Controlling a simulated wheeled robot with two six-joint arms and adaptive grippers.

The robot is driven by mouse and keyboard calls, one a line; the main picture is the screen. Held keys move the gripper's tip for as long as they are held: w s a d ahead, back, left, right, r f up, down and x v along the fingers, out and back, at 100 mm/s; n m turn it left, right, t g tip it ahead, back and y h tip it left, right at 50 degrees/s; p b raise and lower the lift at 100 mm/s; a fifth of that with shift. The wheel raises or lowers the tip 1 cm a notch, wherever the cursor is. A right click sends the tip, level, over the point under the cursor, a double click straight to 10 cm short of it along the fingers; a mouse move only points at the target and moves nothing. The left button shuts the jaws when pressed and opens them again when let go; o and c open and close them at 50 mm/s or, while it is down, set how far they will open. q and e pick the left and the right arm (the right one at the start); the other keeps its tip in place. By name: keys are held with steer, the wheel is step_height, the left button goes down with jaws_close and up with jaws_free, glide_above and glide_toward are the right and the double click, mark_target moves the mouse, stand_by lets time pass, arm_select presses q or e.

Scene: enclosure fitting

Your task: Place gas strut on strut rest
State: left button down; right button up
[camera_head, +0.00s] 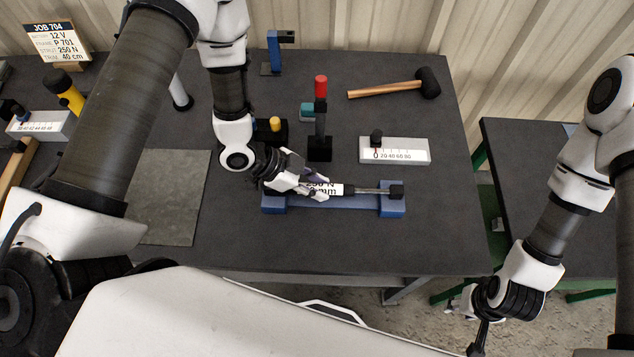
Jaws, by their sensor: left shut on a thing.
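The gas strut (369,190) has a white label on its body, a thin metal rod and a dark end at the right. It lies level along the blue strut rest (337,202), with its right end at the rest's right block. I cannot tell whether it touches the rest along its whole length. My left gripper (318,187) is shut on the strut's labelled body, and its fingers hide the strut's left part and some of the rest. My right gripper (462,306) hangs off the table at the lower right, away from the strut; its fingers are too small to read.
A white scale block (394,150) and a red-topped dark tool (320,120) stand just behind the rest. A hammer (400,88) lies further back. A grey mat (170,190) lies to the left. The table's front is clear.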

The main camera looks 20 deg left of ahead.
arm_select(q)
steer(key=c, duration=0.9)
jaws_free()
steer(key=shift+r, duration=0.1)
steer(key=v, duration=1.2)
steer(key=shift+s, duration=0.1)
